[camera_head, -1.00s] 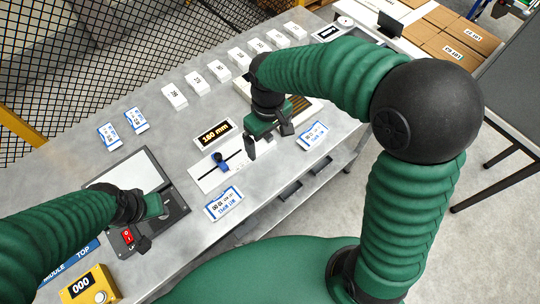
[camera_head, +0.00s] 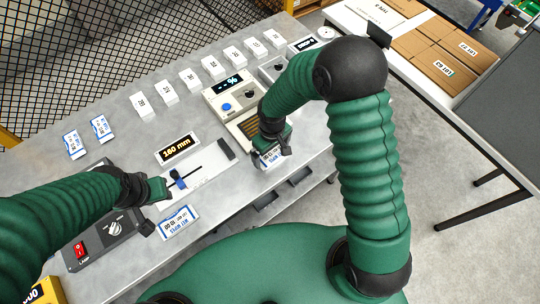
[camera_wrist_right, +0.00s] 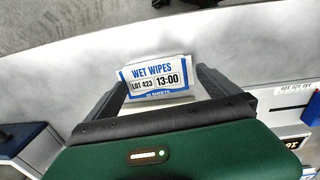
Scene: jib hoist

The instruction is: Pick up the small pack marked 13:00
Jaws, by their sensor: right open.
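The small pack marked 13:00 (camera_wrist_right: 155,80) is white with blue edges and reads WET WIPES, LOT 423. In the right wrist view it lies between the two dark fingers of my right gripper (camera_wrist_right: 156,88), with its label facing the camera. The fingers are open, one on each side of it. In the head view the pack (camera_head: 268,160) is partly hidden under my right gripper (camera_head: 273,148) near the table's front edge. My left gripper (camera_head: 152,210) is by the lamp box at the left; its jaws are unclear.
Another wipes pack (camera_head: 178,222) lies near the front edge, and two more (camera_head: 73,144) lie at the left. Several white blocks (camera_head: 190,79) line the back.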

